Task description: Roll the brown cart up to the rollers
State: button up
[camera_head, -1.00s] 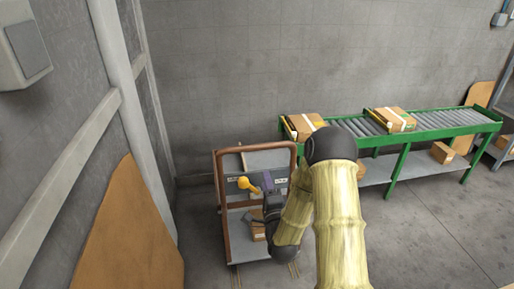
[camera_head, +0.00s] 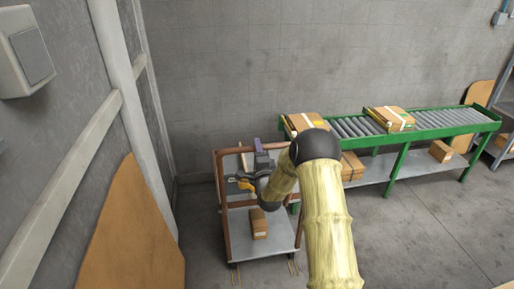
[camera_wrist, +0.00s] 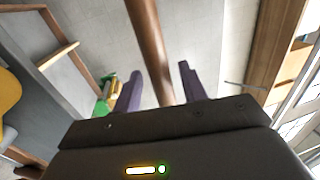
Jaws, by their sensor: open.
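The brown cart (camera_head: 221,218) stands on the floor left of the rollers, with brown posts and rails and grey shelves. A cardboard box lies on its lower shelf (camera_head: 278,241). The roller conveyor (camera_head: 352,127) has a green frame and grey rollers. My gripper (camera_head: 257,146) is at the upper part of the cart. In the wrist view my gripper's two purple fingers (camera_wrist: 158,90) are apart. A brown bar (camera_wrist: 147,40) of the cart runs between them in the picture; whether it touches them I cannot tell.
Boxes (camera_head: 390,118) lie on the rollers, and more boxes (camera_head: 441,151) are on the shelf below. A grey wall (camera_head: 230,60) is behind the cart and a pillar and wall stand at the left. The floor (camera_head: 420,240) at the front right is clear.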

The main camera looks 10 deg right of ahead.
jog(key=shift+w+r, duration=0.1)
jog(key=shift+w, duration=0.4)
grip_shut()
jog(key=shift+d, duration=0.1)
